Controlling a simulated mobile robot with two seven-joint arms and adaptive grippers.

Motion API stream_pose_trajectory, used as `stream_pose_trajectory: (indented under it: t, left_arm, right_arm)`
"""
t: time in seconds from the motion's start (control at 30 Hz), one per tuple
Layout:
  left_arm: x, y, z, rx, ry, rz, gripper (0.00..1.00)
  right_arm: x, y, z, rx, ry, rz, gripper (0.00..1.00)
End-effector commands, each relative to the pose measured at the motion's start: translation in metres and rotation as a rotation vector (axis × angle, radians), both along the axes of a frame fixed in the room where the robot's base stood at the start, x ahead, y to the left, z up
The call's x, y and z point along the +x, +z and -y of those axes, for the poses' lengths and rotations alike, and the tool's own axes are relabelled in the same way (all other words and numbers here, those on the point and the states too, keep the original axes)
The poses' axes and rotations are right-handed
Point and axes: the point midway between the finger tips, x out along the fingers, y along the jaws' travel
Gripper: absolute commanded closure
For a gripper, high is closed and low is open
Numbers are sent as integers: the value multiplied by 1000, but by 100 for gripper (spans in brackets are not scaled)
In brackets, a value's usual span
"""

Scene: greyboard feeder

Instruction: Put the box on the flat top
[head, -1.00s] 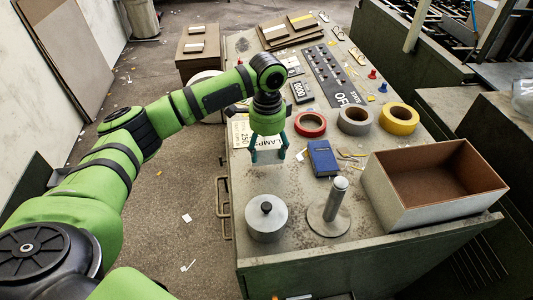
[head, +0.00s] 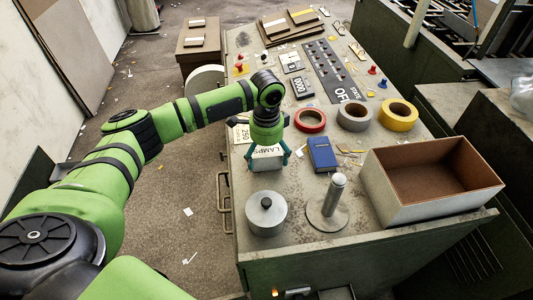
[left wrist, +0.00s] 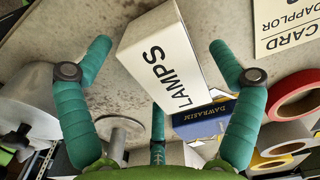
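A white box (head: 266,161) lettered LAMPS stands on the flat grey top (head: 370,218) of the console, near its left edge. My left gripper (head: 269,161) is above it, with fingers reaching down on either side. In the left wrist view, the box (left wrist: 165,58) lies between the teal fingers of the gripper (left wrist: 160,50). Gaps show between the box and both side fingers, so the gripper is open. The underside of the box is hidden. My right gripper is out of view.
Near the box are a lidded metal canister (head: 265,214), a spindle on a round base (head: 328,210), a blue book (head: 322,154) and an open carton (head: 420,200). Tape rolls (head: 354,116) stand behind. The console's left edge has a handle (head: 224,202).

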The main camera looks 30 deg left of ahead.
Motion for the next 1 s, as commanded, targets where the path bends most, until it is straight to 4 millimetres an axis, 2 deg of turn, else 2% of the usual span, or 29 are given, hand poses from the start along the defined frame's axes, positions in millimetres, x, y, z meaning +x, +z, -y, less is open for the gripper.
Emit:
stream_pose_trajectory:
  t: [0.2, 0.33, 0.8, 1.0]
  left_arm:
    - [0, 1, 0, 1, 0, 1, 8]
    - [1, 11, 0, -2, 1, 3, 8]
    - [1, 103, 0, -1, 0, 3, 8]
    - [0, 121, 0, -1, 1, -1, 8]
  right_arm:
    - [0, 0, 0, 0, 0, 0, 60]
    - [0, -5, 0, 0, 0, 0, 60]
    - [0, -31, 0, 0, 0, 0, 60]
    - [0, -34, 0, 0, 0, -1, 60]
